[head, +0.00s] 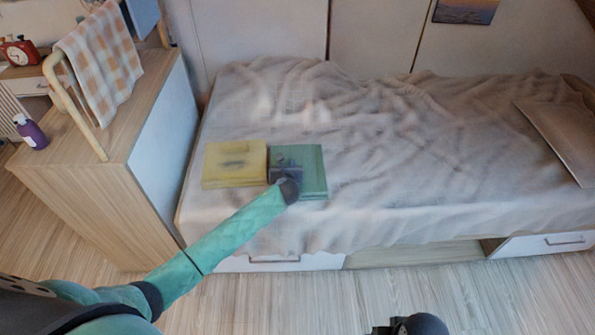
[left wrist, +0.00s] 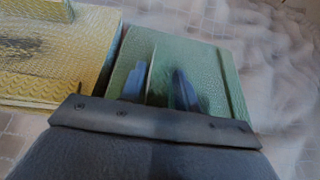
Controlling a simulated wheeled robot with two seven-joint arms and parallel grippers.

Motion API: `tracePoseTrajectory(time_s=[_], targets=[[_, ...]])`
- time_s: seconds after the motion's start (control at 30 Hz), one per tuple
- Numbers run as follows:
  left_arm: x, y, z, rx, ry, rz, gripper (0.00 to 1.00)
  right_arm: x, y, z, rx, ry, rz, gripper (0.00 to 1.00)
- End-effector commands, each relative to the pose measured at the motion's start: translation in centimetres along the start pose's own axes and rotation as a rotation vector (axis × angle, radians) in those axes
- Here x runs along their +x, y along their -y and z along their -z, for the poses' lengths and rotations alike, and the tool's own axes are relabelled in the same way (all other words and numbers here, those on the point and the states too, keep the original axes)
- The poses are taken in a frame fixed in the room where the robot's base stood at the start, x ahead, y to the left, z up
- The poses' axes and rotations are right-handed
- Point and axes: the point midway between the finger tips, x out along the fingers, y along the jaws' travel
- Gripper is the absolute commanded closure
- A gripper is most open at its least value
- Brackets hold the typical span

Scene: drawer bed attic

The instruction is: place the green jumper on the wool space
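The green jumper (head: 313,171) lies folded and flat on the bed, right beside a folded yellow garment (head: 234,164). My left gripper (head: 285,165) is over the left part of the green jumper, pointing down. In the left wrist view its two fingers (left wrist: 160,88) stand apart over the green jumper (left wrist: 215,75), with a raised green fold between them. I see no clear grip on the fold. A dark part of my right arm, likely the gripper (head: 412,326), shows at the bottom edge; its fingers are not clear. I cannot identify a marked wool space.
The bed (head: 420,140) has a rumpled pale cover and a flat cushion at right. Below are drawer fronts (head: 540,244) and an open gap (head: 415,255).

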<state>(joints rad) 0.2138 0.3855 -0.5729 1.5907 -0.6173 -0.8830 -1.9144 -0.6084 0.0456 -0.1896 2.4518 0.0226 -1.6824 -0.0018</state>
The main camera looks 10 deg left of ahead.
Motion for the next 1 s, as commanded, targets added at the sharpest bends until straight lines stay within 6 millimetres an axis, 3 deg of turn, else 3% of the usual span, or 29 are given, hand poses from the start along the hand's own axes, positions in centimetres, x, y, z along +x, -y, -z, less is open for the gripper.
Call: tracePoseTrajectory(time_s=[0.03,0.13,0.17,0.57,0.73,0.87,1.0], targets=[[0.0,0.0,0.0,0.000,0.000,0.000,0.78,0.0,0.0,0.0,0.000,0.000,0.000,0.31],[0.0,0.0,0.0,0.000,0.000,0.000,0.98,0.0,0.0,0.0,0.000,0.000,0.000,0.31],[0.0,0.0,0.0,0.000,0.000,0.000,1.00,0.0,0.0,0.0,-0.001,0.000,0.000,0.31],[-0.1,0.0,-0.2,-0.001,0.001,0.001,1.00,-0.1,-0.1,0.1,-0.003,-0.003,-0.002,0.31],[-0.6,0.0,-1.7,-0.001,0.004,0.001,1.00,0.2,0.0,0.2,-0.004,-0.009,0.001,0.31],[-1.5,0.0,-3.9,0.000,0.006,0.002,1.00,0.8,0.3,0.4,-0.008,-0.020,0.008,0.31],[-4.1,2.3,-4.5,-0.003,0.002,0.005,1.00,1.5,0.9,0.7,-0.015,-0.039,0.020,0.31]])
